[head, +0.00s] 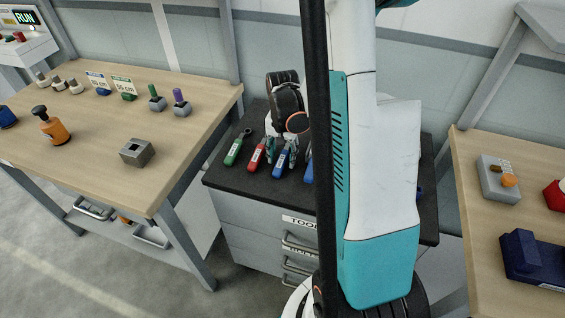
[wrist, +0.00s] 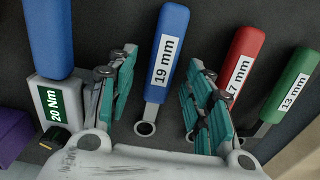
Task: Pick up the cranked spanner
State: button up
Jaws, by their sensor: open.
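Several spanners with coloured handles lie in a row on the dark top of the tool cabinet. A blue-handled 19 mm spanner (wrist: 168,50) has its ring end toward my palm in the wrist view; it also shows in the head view (head: 281,165). I cannot tell from its shape whether it is the cranked one. My gripper (wrist: 163,65) is open, its teal-padded fingers on either side of this spanner with gaps to both. In the head view my gripper (head: 282,153) is over the same spanner. The red spanner (wrist: 236,65) is just right of the right finger.
A green 13 mm spanner (wrist: 291,85) lies beyond the red one. A blue-handled tool (wrist: 48,35) with a grey body labelled 20 Nm is close to my left finger. Wooden workbenches (head: 190,90) stand left and right of the cabinet (head: 222,187).

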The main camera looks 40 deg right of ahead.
jog(key=shift+r, duration=0.1)
grip_shut()
jog(key=shift+r, duration=0.1)
